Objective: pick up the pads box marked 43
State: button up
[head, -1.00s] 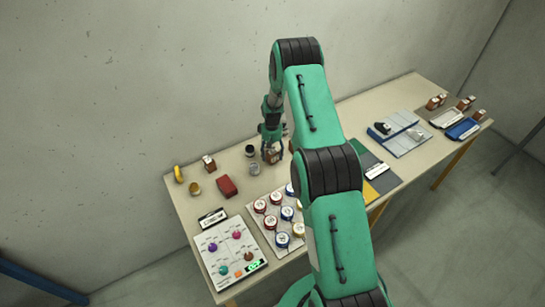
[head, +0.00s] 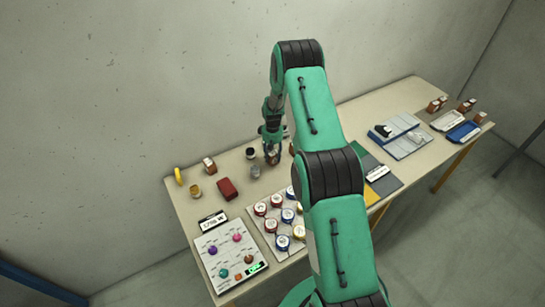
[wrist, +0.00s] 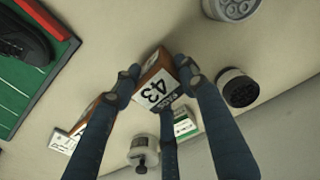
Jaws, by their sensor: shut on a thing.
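The pads box marked 43 (wrist: 155,88) is brown with a white label, and its number faces the wrist camera. My gripper (wrist: 161,76) is shut on it, with fingers at both sides of the box and a third finger below it in the wrist view. In the head view my gripper (head: 272,155) is low over the back middle of the table, and the box there is mostly hidden by the fingers. I cannot tell whether the box touches the table.
Another brown box (wrist: 92,110) is partly behind a finger. A green mat (wrist: 25,85) holds a black shoe. A red case (head: 228,189) lies to the left.

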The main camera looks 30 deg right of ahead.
jog(key=shift+r, duration=1.45)
jog(key=s+a+r+b, duration=0.1)
jog(key=s+a, duration=0.1)
jog(key=s, duration=0.5)
jog(key=s+a, duration=0.3)
jog(key=s, duration=0.5)
jog(key=shift+a+r+b, duration=0.2)
jog(key=shift+r+b, duration=0.15)
jog(key=shift+b, duration=0.05)
